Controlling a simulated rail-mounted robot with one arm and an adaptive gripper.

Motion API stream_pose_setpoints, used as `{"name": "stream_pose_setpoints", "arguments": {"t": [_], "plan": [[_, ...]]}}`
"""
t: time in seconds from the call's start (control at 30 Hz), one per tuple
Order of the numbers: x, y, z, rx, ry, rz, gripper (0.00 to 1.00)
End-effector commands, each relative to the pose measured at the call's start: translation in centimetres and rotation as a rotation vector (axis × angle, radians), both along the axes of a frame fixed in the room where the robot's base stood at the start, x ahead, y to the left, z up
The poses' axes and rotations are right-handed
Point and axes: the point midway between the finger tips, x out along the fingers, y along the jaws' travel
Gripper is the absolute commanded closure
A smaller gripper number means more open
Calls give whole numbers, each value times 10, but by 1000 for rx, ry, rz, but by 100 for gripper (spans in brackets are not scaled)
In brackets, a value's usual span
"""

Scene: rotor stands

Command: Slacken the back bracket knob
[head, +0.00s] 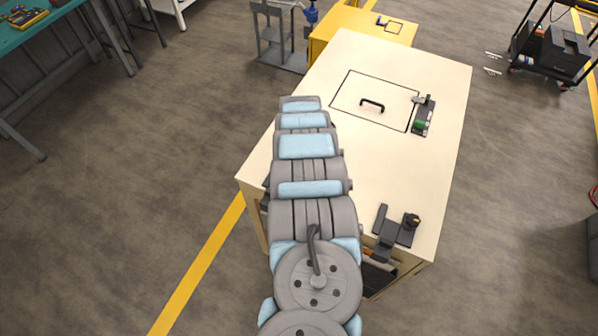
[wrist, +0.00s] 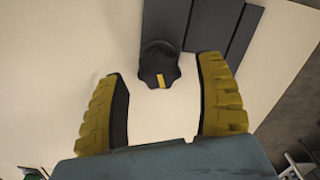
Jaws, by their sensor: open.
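A dark bracket (head: 384,225) with a black knob (head: 411,221) bearing a yellow mark stands at the near right of the cream table (head: 420,180). A black lobed knob (wrist: 158,65) with a yellow mark also shows in the wrist view, beside dark bracket plates (wrist: 213,30). My gripper (wrist: 163,70) is open, with its two yellow-backed fingers either side of this knob in the picture. I see no contact; the depth between them is unclear. In the head view I cannot make out my gripper clearly.
A black handle (head: 372,104) sits in an outlined square on the tabletop. A dark fixture with a green part (head: 422,118) stands right of it. A yellow cabinet (head: 350,24) adjoins the table's far edge. The tabletop between the two fixtures is clear.

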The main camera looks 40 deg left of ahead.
Motion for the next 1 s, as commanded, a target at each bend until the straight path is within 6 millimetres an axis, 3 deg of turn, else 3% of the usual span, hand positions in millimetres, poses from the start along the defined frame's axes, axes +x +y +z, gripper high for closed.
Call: {"name": "stream_pose_setpoints", "arguments": {"t": [0.8,1.0], "plan": [[1,-1,89,-2,-3,-1,29],[0,-1,102,-3,0,0,29]]}}
